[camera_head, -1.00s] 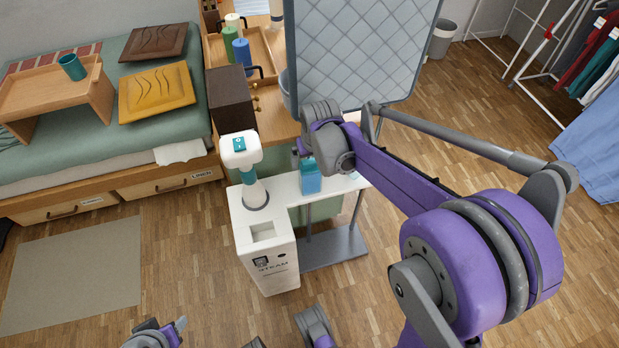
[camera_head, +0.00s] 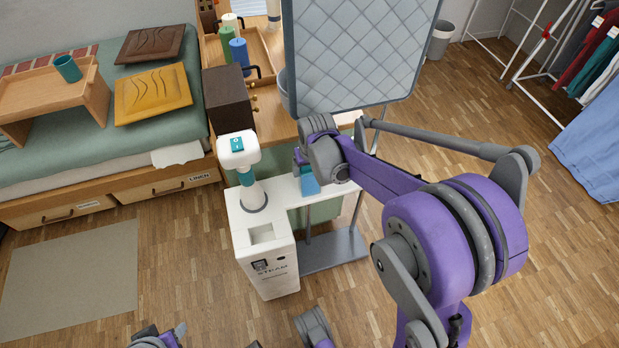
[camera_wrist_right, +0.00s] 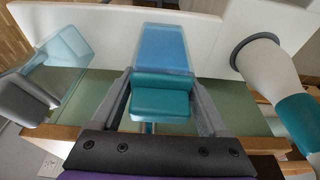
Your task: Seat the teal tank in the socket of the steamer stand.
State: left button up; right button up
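The teal tank (camera_head: 309,183) stands on the white shelf of the steamer stand, right of the steamer's upright handle. My right gripper (camera_head: 301,162) is at its top, partly hidden by my wrist. In the right wrist view the tank (camera_wrist_right: 161,95) lies between the two fingers of my right gripper (camera_wrist_right: 160,78). The fingertips are close along its sides; contact cannot be made out. The stand's square socket (camera_head: 262,234) is an open recess in the white top, in front of the handle. My left gripper (camera_head: 165,338) shows only partly at the bottom edge; its fingers are unclear.
The steamer handle (camera_head: 253,194) rises between socket and tank. It also shows in the right wrist view (camera_wrist_right: 262,62). A quilted board (camera_head: 350,50) stands behind the tank.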

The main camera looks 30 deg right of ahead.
jog(key=c, duration=0.7)
